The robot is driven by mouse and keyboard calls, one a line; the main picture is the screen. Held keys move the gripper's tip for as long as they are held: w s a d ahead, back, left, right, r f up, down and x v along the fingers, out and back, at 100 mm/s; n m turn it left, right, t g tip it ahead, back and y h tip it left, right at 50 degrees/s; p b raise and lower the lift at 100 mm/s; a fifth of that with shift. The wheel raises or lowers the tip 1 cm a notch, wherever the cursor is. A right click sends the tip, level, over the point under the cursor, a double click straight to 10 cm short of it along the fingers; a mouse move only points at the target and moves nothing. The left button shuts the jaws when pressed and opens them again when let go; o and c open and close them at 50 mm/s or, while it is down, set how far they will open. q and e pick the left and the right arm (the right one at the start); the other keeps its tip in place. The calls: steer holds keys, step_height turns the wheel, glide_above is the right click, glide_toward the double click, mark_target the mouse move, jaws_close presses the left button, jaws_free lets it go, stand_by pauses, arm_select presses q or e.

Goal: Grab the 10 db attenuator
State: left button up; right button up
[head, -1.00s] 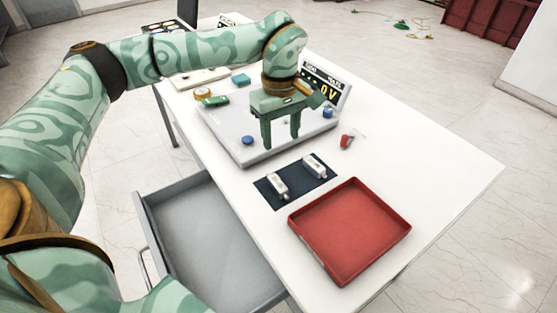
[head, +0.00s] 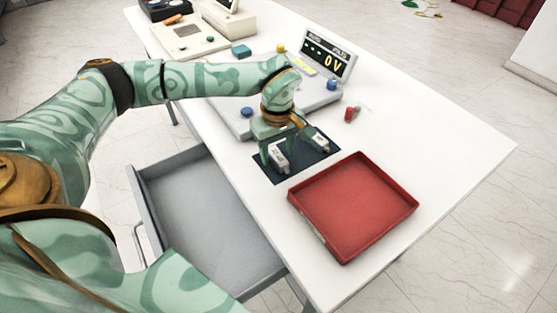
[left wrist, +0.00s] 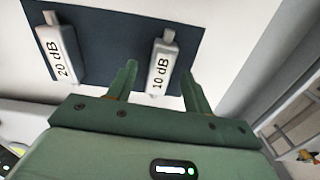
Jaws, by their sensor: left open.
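The 10 dB attenuator is a small white block with a black "10 dB" label, lying on a dark mat (head: 297,172). In the left wrist view the 10 dB attenuator (left wrist: 161,68) shows between and beyond the two fingertips. In the head view it is the nearer, left block (head: 279,160), partly hidden by the gripper. My left gripper (head: 275,155) is open, its fingers pointing down at that block; it also shows in the left wrist view (left wrist: 159,75). I cannot tell whether the fingers touch it. My right gripper is not in view.
A similar 20 dB block (left wrist: 60,55) lies on the same mat, off to one side. A red tray (head: 353,205) stands in front. Behind is a grey instrument (head: 235,120) with a "0V" display (head: 328,60). A grey drawer (head: 205,215) is open at the left.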

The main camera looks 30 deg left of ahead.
arm_select(q)
steer(key=shift+f, duration=0.4)
steer(key=c, duration=1.1)
steer(key=shift+r, duration=0.1)
